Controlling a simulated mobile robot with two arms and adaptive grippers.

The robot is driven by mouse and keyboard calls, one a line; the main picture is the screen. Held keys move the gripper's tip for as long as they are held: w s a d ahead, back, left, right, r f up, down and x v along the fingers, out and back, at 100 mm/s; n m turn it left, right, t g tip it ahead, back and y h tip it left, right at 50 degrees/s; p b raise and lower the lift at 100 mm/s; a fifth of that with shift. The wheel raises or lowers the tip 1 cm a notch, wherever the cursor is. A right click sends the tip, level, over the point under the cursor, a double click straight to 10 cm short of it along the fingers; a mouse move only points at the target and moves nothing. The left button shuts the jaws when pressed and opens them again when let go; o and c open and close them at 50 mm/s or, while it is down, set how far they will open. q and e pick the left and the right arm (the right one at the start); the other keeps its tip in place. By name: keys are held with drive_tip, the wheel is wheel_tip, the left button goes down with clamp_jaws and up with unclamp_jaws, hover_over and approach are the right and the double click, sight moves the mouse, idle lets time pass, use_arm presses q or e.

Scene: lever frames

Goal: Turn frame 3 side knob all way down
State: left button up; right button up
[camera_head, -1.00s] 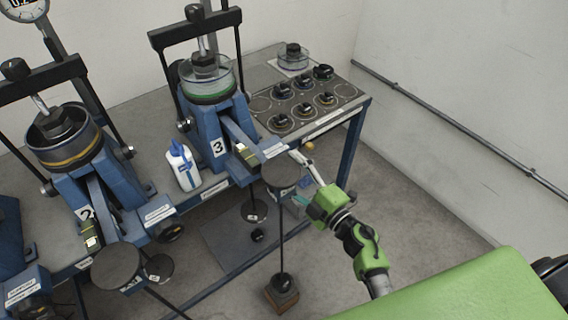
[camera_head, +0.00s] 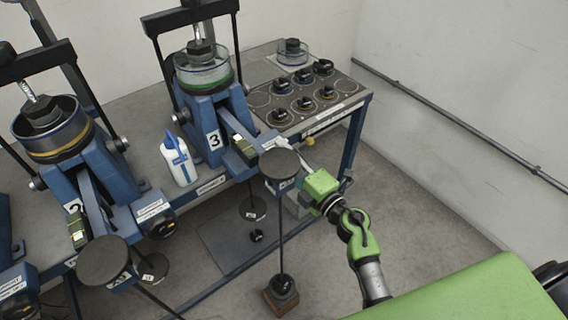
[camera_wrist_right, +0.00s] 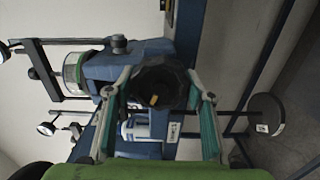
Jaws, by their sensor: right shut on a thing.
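Frame 3 (camera_head: 208,112) is a blue lever stand with a "3" label and a glass cell on top, near the middle of the head view. Its black side knob (camera_wrist_right: 160,80) shows in the right wrist view, round, with a small orange mark low on its face. My right gripper (camera_wrist_right: 158,95) has one finger on each side of the knob and is shut on it. In the head view my right gripper (camera_head: 290,150) reaches from the right to the front of frame 3, and the knob is hidden there. My left gripper is not in view.
A hanging weight rod with a dark top disc (camera_head: 279,164) stands close to the left of my right gripper. A white and blue bottle (camera_head: 180,163) sits left of frame 3. Another lever frame (camera_head: 85,160) is at the left. A panel of black knobs (camera_head: 303,92) lies behind.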

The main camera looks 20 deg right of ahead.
drive_tip(key=shift+f+n, duration=0.1)
drive_tip(key=shift+n, duration=0.8)
drive_tip(key=o, duration=1.4)
drive_tip(key=shift+o, duration=0.5)
drive_tip(key=shift+w+a, duration=0.1)
drive_tip(key=v, duration=0.6)
